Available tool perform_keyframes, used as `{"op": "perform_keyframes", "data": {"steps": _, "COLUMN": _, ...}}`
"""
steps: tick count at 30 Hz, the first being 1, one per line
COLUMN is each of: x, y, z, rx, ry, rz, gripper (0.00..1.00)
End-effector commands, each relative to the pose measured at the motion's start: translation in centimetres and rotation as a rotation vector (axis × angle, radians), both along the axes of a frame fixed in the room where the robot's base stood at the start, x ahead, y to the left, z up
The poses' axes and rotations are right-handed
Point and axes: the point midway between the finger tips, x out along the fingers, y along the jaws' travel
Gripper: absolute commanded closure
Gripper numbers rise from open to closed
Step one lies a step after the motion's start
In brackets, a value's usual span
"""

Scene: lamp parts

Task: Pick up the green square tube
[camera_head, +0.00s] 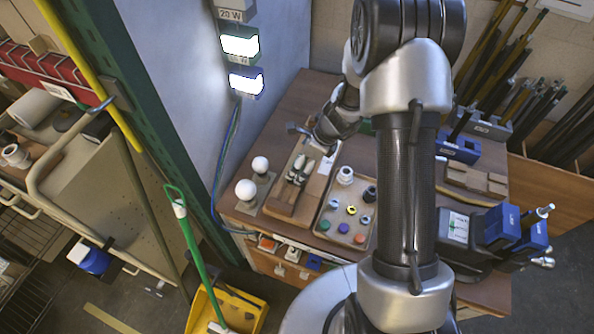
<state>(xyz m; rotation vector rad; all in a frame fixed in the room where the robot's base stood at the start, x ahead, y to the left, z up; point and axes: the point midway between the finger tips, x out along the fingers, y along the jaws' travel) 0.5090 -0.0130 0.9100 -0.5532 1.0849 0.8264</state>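I cannot make out a green square tube for certain. Long thin tubes and rods (515,105) lean in a rack at the upper right; most look dark, some yellowish. My gripper (318,140) is over the far left part of the workbench, above a wooden board. It is small and dark here, and whether its fingers are open or shut is unclear. I see nothing clearly held.
The workbench (287,118) holds a tray (326,241) of coloured round parts, a wooden board (283,208) with metal pieces, and white bulbs (246,189). Blue bins (458,148) stand at right. A yellow dustpan (241,310) with a green handle (193,245) stands in front.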

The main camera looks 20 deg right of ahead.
Motion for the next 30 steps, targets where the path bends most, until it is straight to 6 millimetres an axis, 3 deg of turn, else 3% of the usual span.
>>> {"op": "perform_keyframes", "data": {"steps": 1, "x": 0.1, "y": 0.4, "z": -1.3, "rx": 0.001, "ry": 0.003, "rz": 0.002, "gripper": 0.0}}
{"op": "perform_keyframes", "data": {"steps": 4, "x": 0.4, "y": 0.7, "z": -2.3, "rx": 0.001, "ry": 0.001, "rz": 0.002, "gripper": 0.0}}
{"op": "perform_keyframes", "data": {"steps": 11, "x": 0.5, "y": 0.8, "z": -2.4, "rx": 0.0, "ry": 0.0, "rz": 0.001, "gripper": 0.0}}
{"op": "perform_keyframes", "data": {"steps": 30, "x": 0.5, "y": 0.8, "z": -2.3, "rx": 0.0, "ry": 0.0, "rz": 0.001, "gripper": 0.41}}
